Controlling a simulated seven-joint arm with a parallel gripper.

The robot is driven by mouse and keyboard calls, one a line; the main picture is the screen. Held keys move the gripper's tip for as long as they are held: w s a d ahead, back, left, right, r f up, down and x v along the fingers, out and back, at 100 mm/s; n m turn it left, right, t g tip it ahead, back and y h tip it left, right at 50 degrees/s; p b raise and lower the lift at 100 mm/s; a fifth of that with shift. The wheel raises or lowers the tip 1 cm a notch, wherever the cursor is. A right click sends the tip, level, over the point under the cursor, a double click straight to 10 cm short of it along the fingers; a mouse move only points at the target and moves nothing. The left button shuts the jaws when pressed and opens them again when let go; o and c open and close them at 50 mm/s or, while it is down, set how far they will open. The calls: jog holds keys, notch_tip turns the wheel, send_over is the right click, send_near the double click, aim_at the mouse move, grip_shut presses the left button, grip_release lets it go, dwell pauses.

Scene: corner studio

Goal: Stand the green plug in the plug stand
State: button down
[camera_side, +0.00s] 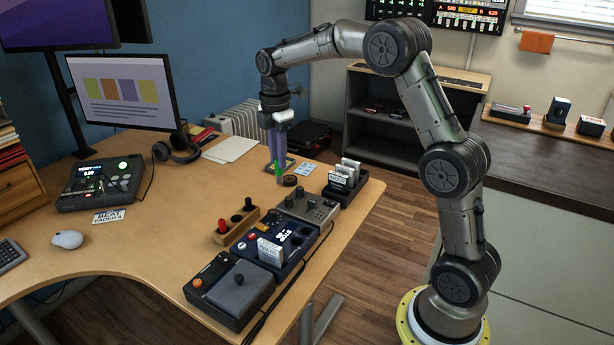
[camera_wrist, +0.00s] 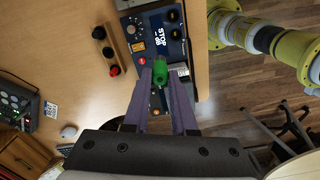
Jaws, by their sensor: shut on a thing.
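My gripper (camera_side: 280,175) points down above the desk, with its two purple fingers shut on the green plug (camera_side: 282,171). In the wrist view the green plug (camera_wrist: 161,72) sits between the fingertips of my gripper (camera_wrist: 161,80), and part of it shows beside the right finger. The plug stand (camera_side: 229,237) is a wooden block on the desk, to the left of and nearer than my gripper in the side view. It bears a red plug and black ones. The stand also shows at upper left in the wrist view (camera_wrist: 106,42), apart from the green plug.
A blue device (camera_side: 292,256) with knobs and a white card lies right of the stand. A grey knobbed box (camera_side: 307,207) and a black card holder (camera_side: 345,187) are behind it. A black box (camera_side: 229,290) lies in front. The desk (camera_side: 150,260) is clear left of the stand.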

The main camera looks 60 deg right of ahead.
jog(key=w+f, duration=0.4)
jog(key=w, duration=0.4)
jog(key=w+f, duration=0.5)
jog(key=w, duration=0.3)
jog(key=shift+n, duration=0.3)
jog(key=shift+w+a+f, duration=0.1)
jog(key=shift+f, duration=1.8)
jog(key=shift+w+a+f, duration=0.1)
jog(key=shift+w+f, duration=0.05)
jog(key=shift+f, duration=1.75)
jog(key=shift+w+a+f, duration=0.1)
jog(key=shift+f, duration=1.8)
jog(key=shift+f, duration=0.7)
jog(key=c, duration=0.6)
grip_release()
jog(key=shift+c, duration=0.2)
notch_tip(320, 180, up, 6)
